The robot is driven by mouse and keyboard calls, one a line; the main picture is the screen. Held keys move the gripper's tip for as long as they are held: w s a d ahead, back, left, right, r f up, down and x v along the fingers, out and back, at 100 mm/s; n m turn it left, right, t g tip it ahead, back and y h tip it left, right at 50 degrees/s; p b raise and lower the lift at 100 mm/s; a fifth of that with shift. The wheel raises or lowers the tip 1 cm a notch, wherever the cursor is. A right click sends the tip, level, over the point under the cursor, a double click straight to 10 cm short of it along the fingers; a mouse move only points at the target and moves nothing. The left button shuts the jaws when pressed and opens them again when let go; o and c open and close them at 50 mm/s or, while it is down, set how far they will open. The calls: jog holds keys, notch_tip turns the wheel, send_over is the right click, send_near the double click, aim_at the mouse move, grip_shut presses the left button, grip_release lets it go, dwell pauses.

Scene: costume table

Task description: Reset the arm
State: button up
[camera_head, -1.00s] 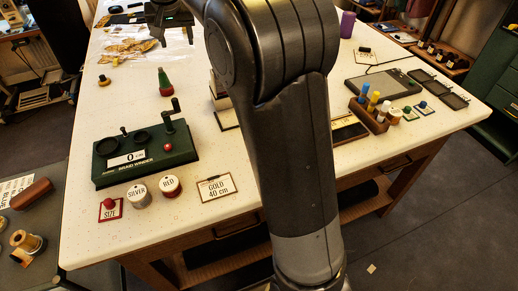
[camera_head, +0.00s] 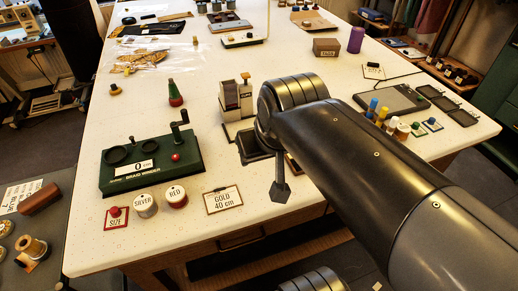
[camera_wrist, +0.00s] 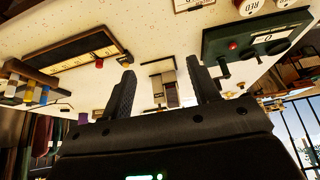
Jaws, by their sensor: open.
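My gripper (camera_wrist: 160,84) is open and empty, with its two dark fingers apart in the wrist view. In the head view my gripper (camera_head: 281,190) hangs near the table's front edge, right of the gold 40 cm card (camera_head: 223,200); only part of it shows, as my arm hides the rest. My arm crosses the right front of the picture. The wrist view is upside down, with the white table (camera_wrist: 150,25) at the top.
The green braid winder (camera_head: 150,165) stands left of my gripper, with silver (camera_head: 146,205) and red (camera_head: 175,197) spools before it. Boxes on a stand (camera_head: 237,97) stand behind my gripper. A dark tablet (camera_head: 392,99) and small bottles lie to the right.

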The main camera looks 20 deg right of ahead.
jog(key=shift+s+f, duration=0.85)
jog(key=shift+s, duration=0.15)
dwell(0.6)
